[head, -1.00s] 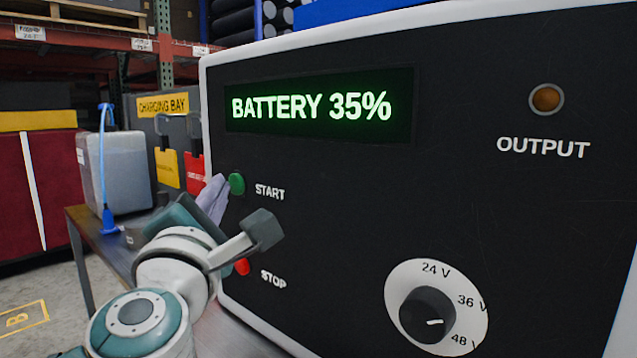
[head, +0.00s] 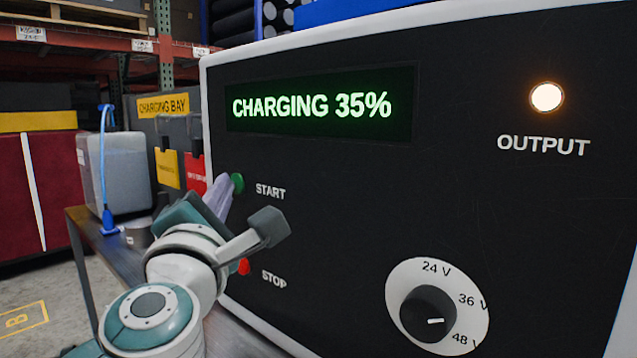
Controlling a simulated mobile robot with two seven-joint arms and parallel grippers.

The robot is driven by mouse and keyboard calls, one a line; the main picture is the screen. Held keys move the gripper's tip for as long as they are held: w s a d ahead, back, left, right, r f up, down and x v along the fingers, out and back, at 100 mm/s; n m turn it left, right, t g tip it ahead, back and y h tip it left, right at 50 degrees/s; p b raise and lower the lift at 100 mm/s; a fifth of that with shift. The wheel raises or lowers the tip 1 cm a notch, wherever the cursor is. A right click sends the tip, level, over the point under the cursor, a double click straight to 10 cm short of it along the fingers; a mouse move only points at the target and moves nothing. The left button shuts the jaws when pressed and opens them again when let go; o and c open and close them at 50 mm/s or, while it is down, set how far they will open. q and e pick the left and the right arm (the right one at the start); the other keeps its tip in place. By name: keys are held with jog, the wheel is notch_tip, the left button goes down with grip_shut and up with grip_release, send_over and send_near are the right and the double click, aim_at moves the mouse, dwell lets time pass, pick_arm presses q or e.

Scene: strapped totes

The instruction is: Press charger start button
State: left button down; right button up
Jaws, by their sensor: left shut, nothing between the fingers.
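The charger (head: 340,210) has a black front panel in a white frame. Its green display (head: 313,105) reads "CHARGING 35%". The round output lamp (head: 547,97) at the upper right is lit bright. The green start button (head: 237,183) is at the panel's left edge, beside the word START. My left gripper (head: 226,184) is shut and empty, with its pale fingertips at the start button. I cannot tell whether they still touch it. My right gripper is not in view.
The voltage dial (head: 428,313) is at the lower right of the panel. A translucent jug (head: 117,168) with a blue hose stands on the metal table (head: 95,232) at the left. A maroon tote (head: 40,190) is farther left, with clear floor before it.

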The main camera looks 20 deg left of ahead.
pick_arm(q)
jog(key=shift+s, duration=0.1)
jog(key=shift+s+a+p, duration=0.3)
jog(key=shift+s+p, duration=0.05)
jog(key=shift+s, duration=0.3)
jog(key=shift+s+a+p, duration=0.2)
jog(key=shift+s+a, duration=0.1)
jog(key=shift+s, duration=0.45)
jog(key=shift+s+a+p, duration=0.25)
jog(key=shift+s+a, duration=0.1)
jog(key=shift+s, duration=0.45)
jog(key=shift+s+a+p, duration=0.2)
jog(key=shift+s+a, duration=0.1)
jog(key=shift+s, duration=0.45)
